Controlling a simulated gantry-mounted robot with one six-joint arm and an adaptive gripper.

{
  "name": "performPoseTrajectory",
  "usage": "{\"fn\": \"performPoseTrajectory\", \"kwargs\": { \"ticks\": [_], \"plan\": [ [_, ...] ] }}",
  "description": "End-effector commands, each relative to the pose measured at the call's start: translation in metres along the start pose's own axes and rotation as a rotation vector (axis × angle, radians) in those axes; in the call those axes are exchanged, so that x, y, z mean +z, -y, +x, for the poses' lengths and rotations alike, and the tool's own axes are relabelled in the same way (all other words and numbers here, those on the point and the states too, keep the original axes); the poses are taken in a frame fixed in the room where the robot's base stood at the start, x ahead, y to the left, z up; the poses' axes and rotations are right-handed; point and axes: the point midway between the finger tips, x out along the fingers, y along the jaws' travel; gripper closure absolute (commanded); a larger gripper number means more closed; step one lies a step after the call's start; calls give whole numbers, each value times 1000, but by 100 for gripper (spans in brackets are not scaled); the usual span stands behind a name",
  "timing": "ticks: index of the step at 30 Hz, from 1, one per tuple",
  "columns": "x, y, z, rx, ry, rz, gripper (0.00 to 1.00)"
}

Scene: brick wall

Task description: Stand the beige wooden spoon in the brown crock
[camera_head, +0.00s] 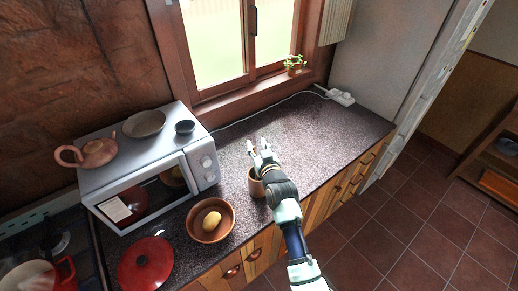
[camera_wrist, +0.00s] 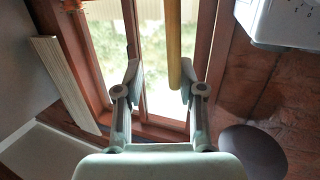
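The brown crock (camera_head: 255,186) stands on the speckled counter in the head view, partly hidden by my gripper and wrist. My gripper (camera_head: 258,148) is over and just beyond it, fingers apart. In the wrist view, which looks upside down, my gripper (camera_wrist: 160,72) is open. The beige spoon's straight handle (camera_wrist: 174,42) comes in from the top edge and ends between the fingertips, closer to the right one, with no grip on it visible. The spoon's other end is outside the wrist view. I cannot make the spoon out in the head view, so its place relative to the crock is unclear.
A brown bowl (camera_head: 211,220) with a potato-like item stands left of the crock. A microwave (camera_head: 150,165) carries a teapot (camera_head: 88,153) and dishes. A red lid (camera_head: 146,264) lies in front. The counter right of my gripper is clear up to a power strip (camera_head: 341,97).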

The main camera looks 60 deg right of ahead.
Motion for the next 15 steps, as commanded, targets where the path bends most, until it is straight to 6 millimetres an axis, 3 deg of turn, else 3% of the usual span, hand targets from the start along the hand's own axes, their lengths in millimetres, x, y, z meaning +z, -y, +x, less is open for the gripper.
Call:
{"fn": "performPoseTrajectory", "kwargs": {
  "ticks": [5, 15],
  "plan": [
    [1, 0, -25, 0, 0, 0, 61],
    [0, 0, -104, 1, -1, 0, 61]
  ]
}}
